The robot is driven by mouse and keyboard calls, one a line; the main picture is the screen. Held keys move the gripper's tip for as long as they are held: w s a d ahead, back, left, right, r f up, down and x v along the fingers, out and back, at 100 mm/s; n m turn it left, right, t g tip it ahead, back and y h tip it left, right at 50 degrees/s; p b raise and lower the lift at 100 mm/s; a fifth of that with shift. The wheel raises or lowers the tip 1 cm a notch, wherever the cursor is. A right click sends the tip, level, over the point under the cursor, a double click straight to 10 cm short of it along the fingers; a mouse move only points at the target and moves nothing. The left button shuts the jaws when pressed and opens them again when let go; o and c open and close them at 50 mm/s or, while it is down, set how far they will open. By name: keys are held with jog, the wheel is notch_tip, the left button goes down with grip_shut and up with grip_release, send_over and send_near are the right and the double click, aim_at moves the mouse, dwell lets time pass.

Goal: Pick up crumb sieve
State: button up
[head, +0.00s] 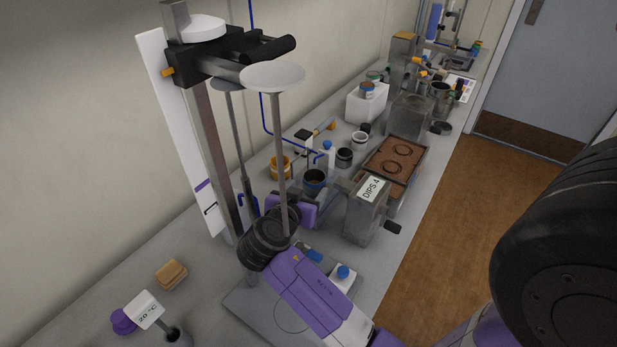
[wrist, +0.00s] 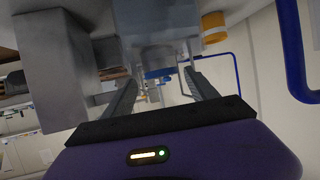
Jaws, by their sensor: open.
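No label marks the crumb sieve; a small round dark cup with a blue band (head: 314,180), on the bench just beyond my gripper, may be it. My gripper (head: 316,198) is low over the bench, its purple body partly hidden behind my arm and a grey rod. In the wrist view, the open fingers (wrist: 162,88) point at a grey round body with a blue band (wrist: 158,73), which looks like the same cup. It appears between or just past the fingertips. I cannot tell whether they touch it.
A grey box labelled DIPS.4 (head: 364,213) stands close to the right of my gripper. An orange cup (head: 281,168) is close to the left of the blue-banded cup. A tall stand (head: 213,140) rises at the left. A brown tray (head: 412,153) lies behind the box.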

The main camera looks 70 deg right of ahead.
aim_at(318, 175)
jog(key=x, duration=0.2)
jog(key=p+x, duration=0.1)
jog(key=x, duration=0.3)
jog(key=shift+d+r, duration=0.2)
jog(key=shift+r, duration=0.15)
jog(key=shift+d+f+p, duration=0.3)
jog(key=shift+d, duration=0.3)
jog(key=shift+c, duration=0.5)
grip_shut()
